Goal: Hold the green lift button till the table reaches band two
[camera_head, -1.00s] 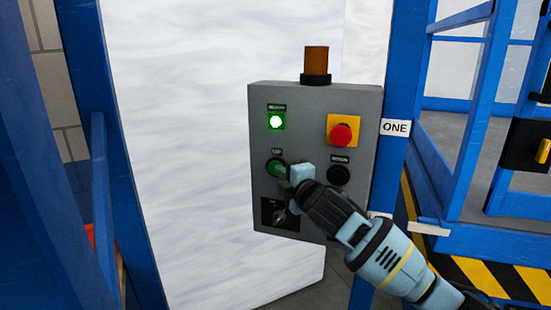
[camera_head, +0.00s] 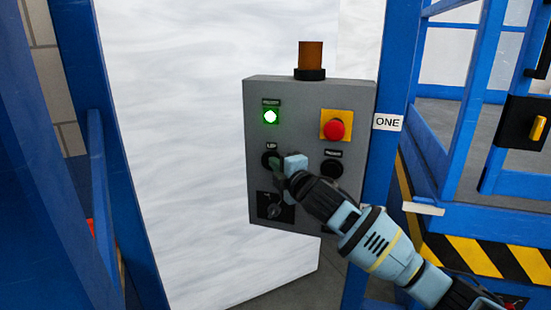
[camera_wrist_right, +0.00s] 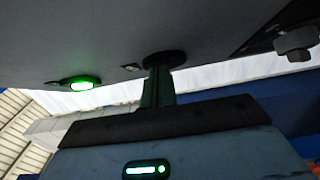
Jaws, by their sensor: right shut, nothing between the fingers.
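The grey control box (camera_head: 308,190) carries a lit green lamp (camera_head: 270,117) at its upper left. The lift button (camera_head: 270,159) is below it, with a dark round collar; its face is mostly hidden by my right gripper (camera_head: 279,166). That gripper is shut and empty, its fingertips at the button. In the wrist view the fingers (camera_wrist_right: 158,88) reach up to the dark collar (camera_wrist_right: 164,58); I cannot tell whether the button is pressed in. The blue lift table (camera_head: 490,222) is at the right, its white pointer (camera_head: 423,208) well below the ONE plate (camera_head: 387,122). No band two label is visible.
A red stop button (camera_head: 335,130) on yellow and a black button (camera_head: 332,168) sit right of the lift button. A key switch (camera_head: 274,208) is below. Blue posts stand either side; a pale wall panel (camera_head: 200,130) is behind.

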